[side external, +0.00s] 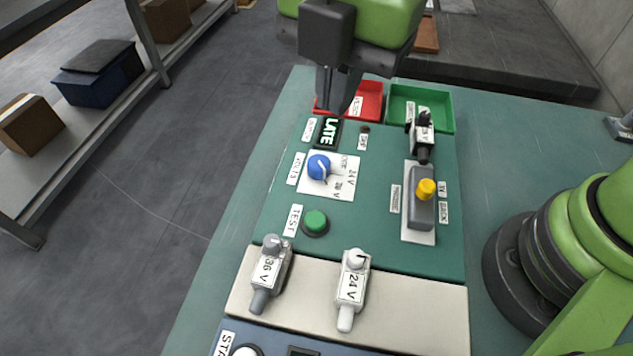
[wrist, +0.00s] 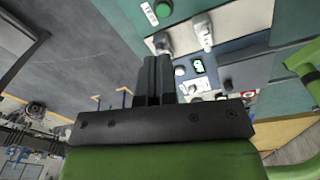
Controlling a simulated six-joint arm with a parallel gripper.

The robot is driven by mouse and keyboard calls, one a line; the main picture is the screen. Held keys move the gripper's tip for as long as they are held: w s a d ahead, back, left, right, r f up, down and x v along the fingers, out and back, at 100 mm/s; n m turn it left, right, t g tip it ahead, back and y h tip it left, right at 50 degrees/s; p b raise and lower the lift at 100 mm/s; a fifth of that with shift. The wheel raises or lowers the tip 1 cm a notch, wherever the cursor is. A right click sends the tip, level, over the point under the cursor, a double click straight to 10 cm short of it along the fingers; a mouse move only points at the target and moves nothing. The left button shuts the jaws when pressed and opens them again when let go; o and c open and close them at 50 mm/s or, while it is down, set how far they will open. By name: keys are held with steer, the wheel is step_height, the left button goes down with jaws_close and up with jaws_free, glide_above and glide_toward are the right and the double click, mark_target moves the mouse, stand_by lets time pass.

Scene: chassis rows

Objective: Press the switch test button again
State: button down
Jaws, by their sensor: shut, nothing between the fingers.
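The green test button (side external: 315,222) is a round cap in a dark ring, beside a white "TEST" label (side external: 292,220) on the green panel. A green button also shows at the top of the wrist view (wrist: 163,9). My gripper (side external: 339,108) is shut and empty, its fingers pointing down. In the side view it appears near the black "LATE" sign (side external: 329,131) and red tray, well apart from the test button. In the wrist view my closed fingers (wrist: 158,62) show no contact with anything clear.
A blue knob (side external: 319,166) is between the sign and the button. A grey device with a yellow knob (side external: 426,190) stands at the right. Switch units marked 36 V (side external: 269,272) and 24 V (side external: 351,287) lie in front. Red (side external: 371,87) and green (side external: 448,97) trays are behind.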

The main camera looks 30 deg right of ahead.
mark_target(318, 219)
steer(key=a+f+n, duration=0.1)
steer(key=f+n, duration=0.1)
steer(key=a+f+n, duration=0.1)
steer(key=shift+s+a+h, duration=0.3)
steer(key=shift+a, duration=0.05)
step_height(318, 219, down, 14)
steer(key=shift+r, duration=0.1)
stand_by(0.4)
steer(key=shift+f, duration=1.1)
steer(key=shift+d, duration=0.1)
step_height(318, 219, up, 14)
steer(key=shift+w+a+r, duration=0.15)
steer(key=shift+a+r, duration=0.05)
